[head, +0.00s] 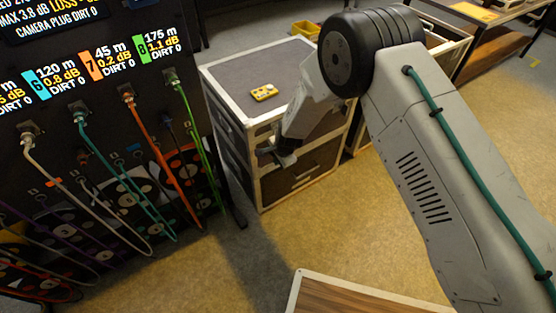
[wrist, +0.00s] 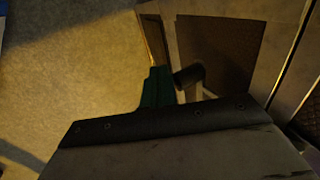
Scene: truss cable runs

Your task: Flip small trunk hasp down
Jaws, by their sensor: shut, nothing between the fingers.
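A dark trunk with pale metal edging (head: 235,82) stands on the floor in the middle of the head view, with drawer-like front panels. My gripper (head: 272,156) is at the trunk's near upper edge, pointing down and left, with its fingers shut and empty. In the wrist view my gripper shows as teal fingers (wrist: 157,88) beside the trunk's pale frame (wrist: 192,38). A short dark cylinder (wrist: 189,75) sits just right of the fingers; I cannot tell whether it is part of the hasp or whether they touch. The hasp is not clearly visible and may be hidden behind my gripper.
A yellow device (head: 264,92) lies on the trunk's top. A dark panel with hanging coloured cables (head: 130,150) stands at left. A wooden-topped surface (head: 345,296) is at the bottom. A bench (head: 495,42) is at the far right. Carpet before the trunk is clear.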

